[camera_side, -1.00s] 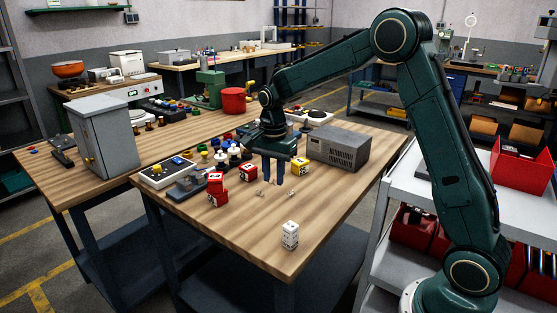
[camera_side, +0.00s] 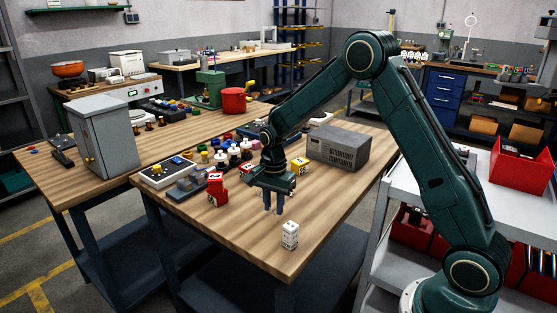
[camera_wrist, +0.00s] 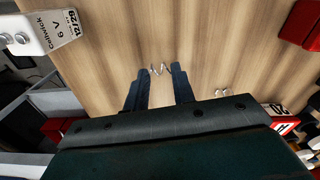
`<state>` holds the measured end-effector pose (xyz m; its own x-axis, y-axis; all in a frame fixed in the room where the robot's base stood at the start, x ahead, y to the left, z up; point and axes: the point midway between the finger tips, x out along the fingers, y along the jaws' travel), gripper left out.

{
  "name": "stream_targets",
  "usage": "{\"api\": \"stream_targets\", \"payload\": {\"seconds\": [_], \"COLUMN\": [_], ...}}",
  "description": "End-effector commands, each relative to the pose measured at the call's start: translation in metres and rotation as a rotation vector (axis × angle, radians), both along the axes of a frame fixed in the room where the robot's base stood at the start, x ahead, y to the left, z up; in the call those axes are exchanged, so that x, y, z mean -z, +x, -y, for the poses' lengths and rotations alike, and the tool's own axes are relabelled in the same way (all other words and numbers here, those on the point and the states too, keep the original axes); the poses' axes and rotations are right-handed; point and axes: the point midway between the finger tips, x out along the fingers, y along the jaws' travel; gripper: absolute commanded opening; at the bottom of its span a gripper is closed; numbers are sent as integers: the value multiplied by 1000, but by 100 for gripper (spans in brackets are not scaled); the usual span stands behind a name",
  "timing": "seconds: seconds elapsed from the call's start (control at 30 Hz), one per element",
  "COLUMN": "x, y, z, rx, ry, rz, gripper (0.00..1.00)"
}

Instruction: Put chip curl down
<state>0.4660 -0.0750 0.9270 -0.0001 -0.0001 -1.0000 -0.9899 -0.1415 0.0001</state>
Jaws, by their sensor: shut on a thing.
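A small silvery chip curl (camera_wrist: 160,69) sits between the fingertips of my gripper (camera_wrist: 159,72) in the wrist view. My gripper is shut on it. In the side view my gripper (camera_side: 274,211) points down, low over the front part of the wooden bench (camera_side: 225,237); I cannot tell whether the curl touches the wood. The curl is too small to make out there. A second small curl (camera_wrist: 222,92) lies on the bench to the right of the fingers in the wrist view.
A white 6 V battery block (camera_side: 290,236) stands close to the gripper, near the bench's front corner. Red blocks (camera_side: 216,188) and a yellow block (camera_side: 300,166) stand behind. A grey box (camera_side: 338,147) is at the back right. The bench's left front is clear.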

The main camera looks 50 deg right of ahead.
Motion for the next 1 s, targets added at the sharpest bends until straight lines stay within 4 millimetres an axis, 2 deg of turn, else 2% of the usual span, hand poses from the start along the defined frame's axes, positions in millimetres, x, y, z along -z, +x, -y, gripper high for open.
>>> {"api": "stream_targets", "payload": {"seconds": [0.13, 0.6, 0.63, 0.73, 1.0], "x": [10, 15, 14, 14, 14], "y": [0, 0, 0, 0, 0], "z": [0, 0, 0, 0, 0], "rx": [0, 0, 0, 0, 0], "ry": [0, 0, 0, 0, 0], "rz": [0, -1, -1, 0, 0], "gripper": [5, 5, 29, 47, 47]}}
